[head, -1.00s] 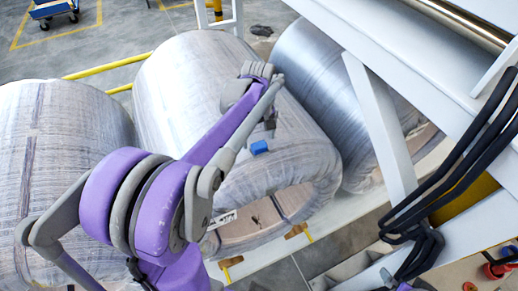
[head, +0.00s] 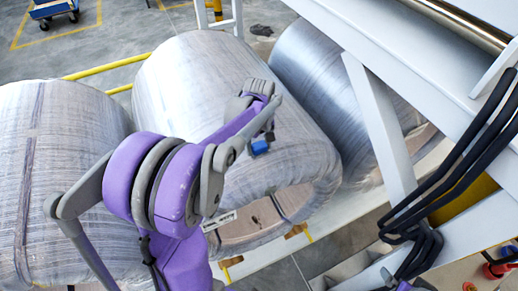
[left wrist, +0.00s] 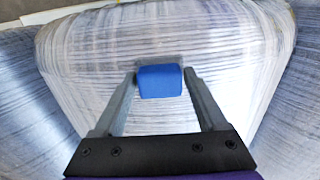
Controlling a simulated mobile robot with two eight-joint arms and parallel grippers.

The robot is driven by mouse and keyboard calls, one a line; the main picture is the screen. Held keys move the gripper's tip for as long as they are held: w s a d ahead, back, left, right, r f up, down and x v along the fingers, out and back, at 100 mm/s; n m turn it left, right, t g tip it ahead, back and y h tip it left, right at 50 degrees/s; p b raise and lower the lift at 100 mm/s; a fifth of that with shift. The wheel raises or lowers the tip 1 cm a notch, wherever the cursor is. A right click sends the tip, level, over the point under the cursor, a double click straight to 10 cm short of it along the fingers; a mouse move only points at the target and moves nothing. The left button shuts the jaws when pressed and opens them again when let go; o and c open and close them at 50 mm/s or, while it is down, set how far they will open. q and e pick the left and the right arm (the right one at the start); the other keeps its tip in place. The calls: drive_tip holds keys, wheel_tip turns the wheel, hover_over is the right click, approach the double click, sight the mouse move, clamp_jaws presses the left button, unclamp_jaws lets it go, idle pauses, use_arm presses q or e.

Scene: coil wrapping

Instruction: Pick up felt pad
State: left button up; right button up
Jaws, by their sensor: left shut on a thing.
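The felt pad (head: 260,148) is a small blue block on top of the middle wrapped coil (head: 190,80). My left gripper (head: 262,141) is down at the pad, its fingers partly hidden in the head view. In the left wrist view the blue pad (left wrist: 160,81) sits between the two grey fingertips of my left gripper (left wrist: 160,76), which is shut on it. The pad is at the coil's surface; I cannot tell whether it still touches the wrap. My right gripper is not in view.
Another wrapped coil (head: 60,170) stands at the left and a shinier one (head: 320,75) at the right. A white machine frame (head: 380,125) with black cables (head: 460,155) closes off the right side. A yellow rail (head: 105,65) runs behind the coils.

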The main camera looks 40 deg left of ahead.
sight(259, 145)
use_arm(q)
drive_tip(key=c, duration=0.4)
wheel_tip(259, 145, up, 10)
idle(0.4)
